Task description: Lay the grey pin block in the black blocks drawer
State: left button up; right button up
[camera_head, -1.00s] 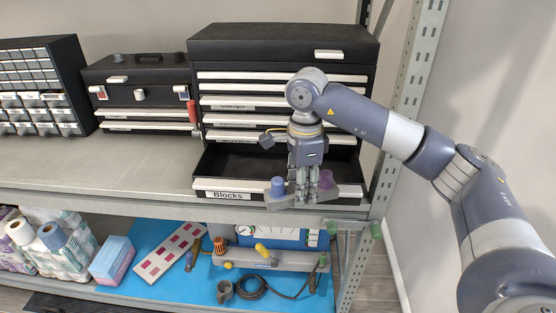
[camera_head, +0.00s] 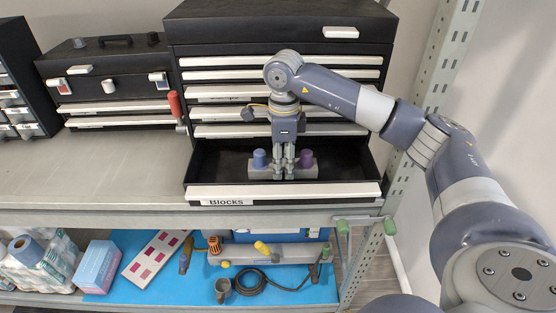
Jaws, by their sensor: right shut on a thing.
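The grey pin block (camera_head: 305,171) is a grey bar with a blue pin (camera_head: 260,158) on its left part and a purple pin (camera_head: 306,158) on its right part. My right gripper (camera_head: 284,175) points down and is shut on the block between the two pins. The block is at the black blocks drawer (camera_head: 208,172), which is pulled out and labelled "Blocks" on its pale front. The block appears inside the drawer's outline, behind the front edge; I cannot tell whether it touches the drawer floor. My left gripper is not in view.
The black tool chest (camera_head: 280,25) with shut drawers rises behind the open drawer. A black toolbox (camera_head: 115,85) and a red-handled tool (camera_head: 175,105) stand to the left. A metal rack post (camera_head: 440,60) stands on the right. Bare shelf (camera_head: 100,165) lies left of the drawer.

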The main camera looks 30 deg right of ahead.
aim_at(283, 164)
jog(key=shift+f, duration=0.25)
jog(key=shift+f+b, duration=0.45)
jog(key=shift+b, duration=0.05)
notch_tip(283, 164, down, 2)
jog(key=shift+f+b, duration=0.1)
jog(key=shift+b, duration=0.75)
jog(key=shift+f, duration=0.25)
pick_arm(q)
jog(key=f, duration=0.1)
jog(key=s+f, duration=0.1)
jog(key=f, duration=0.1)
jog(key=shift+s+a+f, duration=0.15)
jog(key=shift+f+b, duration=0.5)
jog(key=shift+b, duration=0.2)
pick_arm(e)
jog(key=shift+f, duration=0.65)
